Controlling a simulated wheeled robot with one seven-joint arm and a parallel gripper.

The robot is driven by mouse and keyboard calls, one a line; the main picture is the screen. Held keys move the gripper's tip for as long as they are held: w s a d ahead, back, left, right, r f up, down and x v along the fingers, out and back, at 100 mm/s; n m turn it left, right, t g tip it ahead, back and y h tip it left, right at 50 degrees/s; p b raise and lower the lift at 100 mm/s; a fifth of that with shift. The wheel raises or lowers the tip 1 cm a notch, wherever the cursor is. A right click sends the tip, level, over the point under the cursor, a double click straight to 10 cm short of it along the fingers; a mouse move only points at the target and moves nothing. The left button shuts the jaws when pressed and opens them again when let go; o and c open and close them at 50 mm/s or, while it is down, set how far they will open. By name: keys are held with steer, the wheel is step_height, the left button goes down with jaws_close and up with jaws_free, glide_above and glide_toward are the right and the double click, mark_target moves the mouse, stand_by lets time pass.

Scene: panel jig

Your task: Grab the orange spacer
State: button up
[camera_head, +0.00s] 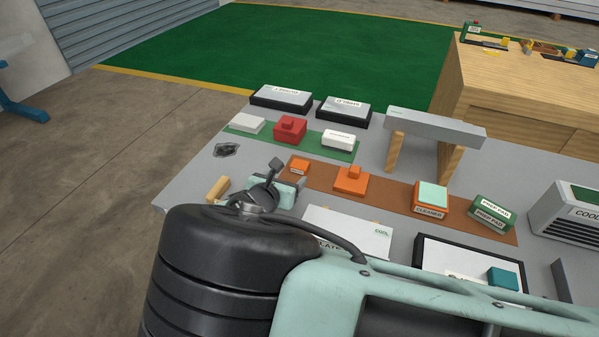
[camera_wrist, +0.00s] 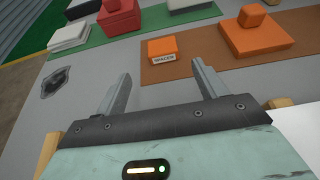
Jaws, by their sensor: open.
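The orange spacer (camera_wrist: 162,48) is a small block with a white "SPACER" label on its front. In the wrist view it sits at the left end of the brown mat (camera_wrist: 198,69), just beyond my gripper (camera_wrist: 163,85). The two fingers are apart with nothing between them, and the spacer stands ahead of the gap. In the head view the spacer (camera_head: 299,166) shows just behind my gripper (camera_head: 278,170), which is partly hidden by my own arm.
A larger orange block with a knob (camera_head: 350,181) stands right of the spacer. A green mat (camera_head: 313,148) behind holds a red block (camera_head: 289,131) and white boxes. A wooden block (camera_head: 217,188) lies left of my gripper. A grey bridge-like stand (camera_head: 435,124) rises further right.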

mark_target(297, 169)
steer(key=b+x, duration=0.1)
steer(key=x, duration=0.2)
steer(key=b+x, duration=0.2)
steer(key=x, duration=0.1)
steer(key=shift+w+d+f, duration=0.1)
steer(key=shift+d+f, duration=0.1)
steer(key=shift+d, duration=0.1)
steer(key=shift+r, duration=0.1)
steer(key=c, duration=1.1)
